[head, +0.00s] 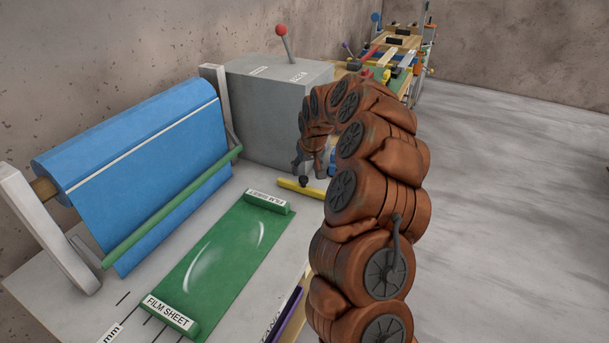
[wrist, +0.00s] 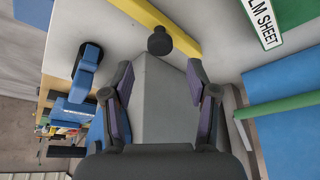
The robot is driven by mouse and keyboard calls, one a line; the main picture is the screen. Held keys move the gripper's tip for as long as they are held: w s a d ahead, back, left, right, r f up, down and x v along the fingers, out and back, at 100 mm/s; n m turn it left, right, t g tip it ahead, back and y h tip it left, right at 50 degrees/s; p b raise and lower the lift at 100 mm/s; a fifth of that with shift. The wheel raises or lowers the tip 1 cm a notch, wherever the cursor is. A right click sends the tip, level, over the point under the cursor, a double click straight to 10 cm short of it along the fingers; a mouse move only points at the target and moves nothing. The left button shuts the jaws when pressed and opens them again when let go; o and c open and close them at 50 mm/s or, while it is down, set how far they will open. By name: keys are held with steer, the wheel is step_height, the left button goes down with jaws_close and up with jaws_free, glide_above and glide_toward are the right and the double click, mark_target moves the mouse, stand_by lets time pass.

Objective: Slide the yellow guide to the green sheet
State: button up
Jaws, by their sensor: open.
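The yellow guide (head: 293,187) is a bar lying on the slab just beyond the far end of the green sheet (head: 226,250). A black knob (head: 304,180) stands on the bar. My gripper (head: 304,168) is low over the guide, right by the knob; my arm hides the guide's right part in the head view. In the wrist view my gripper (wrist: 159,68) is open and empty, fingers spread. The knob (wrist: 159,41) is centred just beyond the fingertips, not between them, with the yellow guide (wrist: 178,25) behind it. The green sheet's edge (wrist: 296,12) shows at the top right.
A blue roll (head: 140,165) with a green bar (head: 175,205) stands left of the sheet. A grey box (head: 275,115) with a red-knobbed lever (head: 282,32) stands behind the guide. A purple strip (head: 288,315) lies at the slab's right edge. Open floor lies to the right.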

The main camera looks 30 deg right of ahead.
mark_target(303, 178)
steer(key=shift+p+x, duration=0.9)
steer(key=shift+x, duration=1.9)
steer(key=shift+a, duration=0.1)
jaws_close()
